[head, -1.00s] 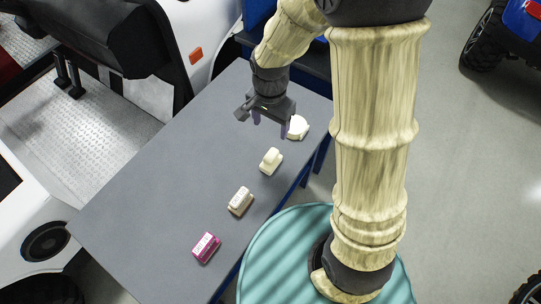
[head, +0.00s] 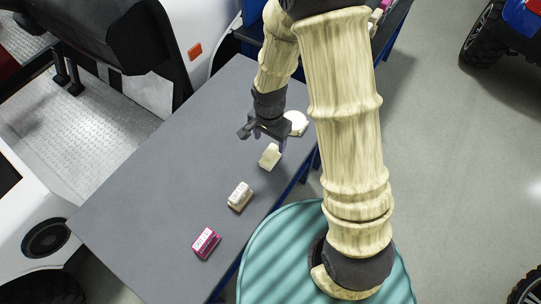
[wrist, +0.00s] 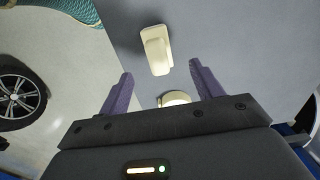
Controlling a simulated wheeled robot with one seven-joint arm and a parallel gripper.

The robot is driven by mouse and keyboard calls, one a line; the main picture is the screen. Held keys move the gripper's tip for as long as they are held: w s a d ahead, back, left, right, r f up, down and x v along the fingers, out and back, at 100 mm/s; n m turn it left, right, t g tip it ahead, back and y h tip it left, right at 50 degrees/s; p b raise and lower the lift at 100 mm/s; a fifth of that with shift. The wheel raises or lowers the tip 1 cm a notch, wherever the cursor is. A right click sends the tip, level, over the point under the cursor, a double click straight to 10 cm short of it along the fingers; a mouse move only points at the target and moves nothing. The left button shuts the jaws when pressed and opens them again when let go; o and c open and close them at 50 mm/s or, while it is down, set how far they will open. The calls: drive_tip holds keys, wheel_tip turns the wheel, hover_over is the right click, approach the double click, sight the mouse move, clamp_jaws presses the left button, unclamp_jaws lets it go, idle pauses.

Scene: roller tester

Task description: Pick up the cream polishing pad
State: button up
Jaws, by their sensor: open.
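Two cream pieces lie on the grey table, and I cannot tell for sure which is the polishing pad. One is a cream block with a raised top (head: 270,157), just in front of my gripper (head: 268,139); in the wrist view this block (wrist: 155,50) lies beyond the fingertips. The other is a rounder, paler cream piece (head: 297,121) beside my gripper at the table's right edge. In the wrist view the round piece (wrist: 176,98) shows between the finger bases, partly hidden by the gripper body. My gripper is open, empty and above the table.
A beige block with a white label (head: 240,196) and a pink block with a white label (head: 206,243) lie nearer on the grey table (head: 150,200). The table's left side is clear. A white vehicle (head: 30,225) stands close on the left.

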sight(270, 150)
drive_tip(key=shift+f, duration=1.6)
drive_tip(key=shift+s+d+f, duration=0.1)
drive_tip(key=shift+d+f, duration=0.05)
drive_tip(key=shift+f, duration=2.45)
drive_tip(key=c, duration=1.1)
drive_tip(key=shift+r, duration=0.1)
wheel_tip(270, 150, up, 10)
drive_tip(key=shift+f, duration=0.1)
